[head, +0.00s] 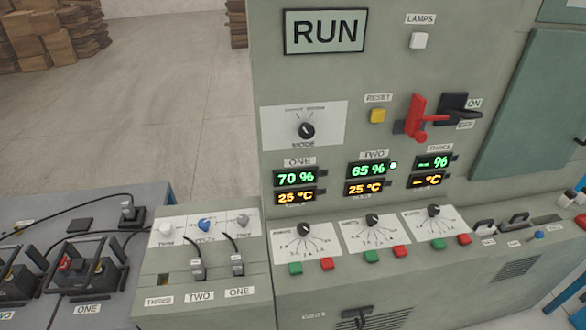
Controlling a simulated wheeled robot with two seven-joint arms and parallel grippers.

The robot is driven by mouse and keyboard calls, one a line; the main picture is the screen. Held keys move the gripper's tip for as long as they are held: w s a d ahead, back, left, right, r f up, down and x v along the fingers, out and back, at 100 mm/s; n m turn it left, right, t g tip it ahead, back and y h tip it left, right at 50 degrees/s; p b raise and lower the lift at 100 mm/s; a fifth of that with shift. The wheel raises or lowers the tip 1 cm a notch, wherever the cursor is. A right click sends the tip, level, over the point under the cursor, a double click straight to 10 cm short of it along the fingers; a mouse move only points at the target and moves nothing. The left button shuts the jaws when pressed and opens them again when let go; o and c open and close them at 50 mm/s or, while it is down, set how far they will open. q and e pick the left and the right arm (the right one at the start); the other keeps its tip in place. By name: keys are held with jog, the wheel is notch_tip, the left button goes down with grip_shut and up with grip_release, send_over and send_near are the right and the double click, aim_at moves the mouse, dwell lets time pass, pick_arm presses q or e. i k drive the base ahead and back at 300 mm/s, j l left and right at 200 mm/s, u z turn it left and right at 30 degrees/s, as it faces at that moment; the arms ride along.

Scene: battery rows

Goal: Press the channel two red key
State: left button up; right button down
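The channel two red key (401,251) sits on the sloping front ledge of the grey-green console (235,285), below the middle dial (372,219). The channel two green key (371,256) is just left of it. Above, the TWO display (368,170) reads 65 % and 25 °C, with a lit green lamp (393,165) beside it. Nothing covers or touches the red key. Neither of my grippers can be made out in the head view.
Similar red keys are the channel one key (327,264) and the channel three key (464,239). A red lever (417,120) juts out above the displays. Cables and plugs (197,268) stand at left. The space before the keys looks clear.

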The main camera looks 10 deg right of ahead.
aim_at(400, 250)
jog(key=z, duration=1.1)
